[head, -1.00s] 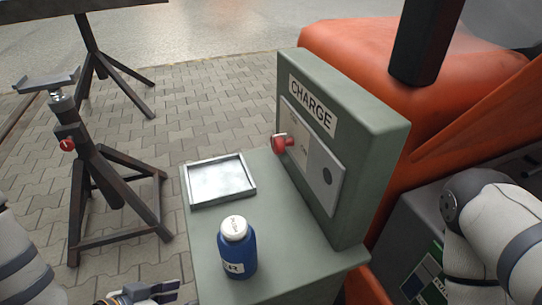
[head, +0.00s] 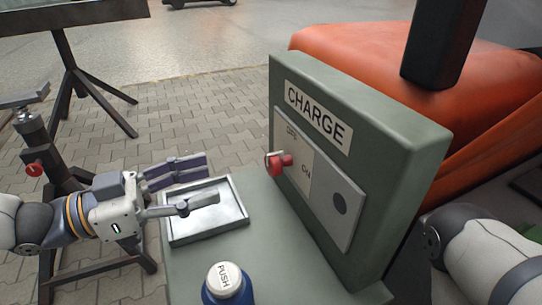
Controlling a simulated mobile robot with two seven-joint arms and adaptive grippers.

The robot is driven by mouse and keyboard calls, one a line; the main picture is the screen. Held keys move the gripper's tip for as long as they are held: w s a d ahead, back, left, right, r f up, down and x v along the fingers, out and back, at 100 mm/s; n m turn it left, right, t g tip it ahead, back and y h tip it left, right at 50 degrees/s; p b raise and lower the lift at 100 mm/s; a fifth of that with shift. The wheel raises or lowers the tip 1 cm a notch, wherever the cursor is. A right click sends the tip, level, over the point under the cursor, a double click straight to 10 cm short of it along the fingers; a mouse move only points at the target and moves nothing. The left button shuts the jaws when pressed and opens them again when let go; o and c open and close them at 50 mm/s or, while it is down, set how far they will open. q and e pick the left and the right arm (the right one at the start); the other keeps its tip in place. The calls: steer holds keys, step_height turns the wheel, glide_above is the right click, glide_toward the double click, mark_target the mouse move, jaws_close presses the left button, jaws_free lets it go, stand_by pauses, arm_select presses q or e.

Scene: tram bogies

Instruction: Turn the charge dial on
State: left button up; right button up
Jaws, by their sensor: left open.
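The red charge dial (head: 279,163) sits on the light plate (head: 318,185) of the green box labelled CHARGE (head: 318,117). The plate has small OFF and ON marks; the dial's exact setting is hard to tell. My left gripper (head: 212,180) comes in from the left, above the metal tray. Its fingers are apart and empty, pointing right toward the dial, with a gap between them and it. Of my right arm, only links show at the right edge; its gripper is out of view.
The shallow metal tray (head: 240,221) lies on the green shelf (head: 262,260). A blue bottle with a white PUSH cap (head: 225,279) stands at the shelf's front. A dark stand (head: 62,165) is at left. Orange bodywork (head: 350,66) is behind the box.

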mark_target(268, 164)
arm_select(q)
steer(key=x, duration=0.6)
steer(key=b+x, duration=0.1)
steer(key=x, duration=0.5)
steer(key=shift+s+d+r, duration=0.2)
steer(key=c, duration=1.1)
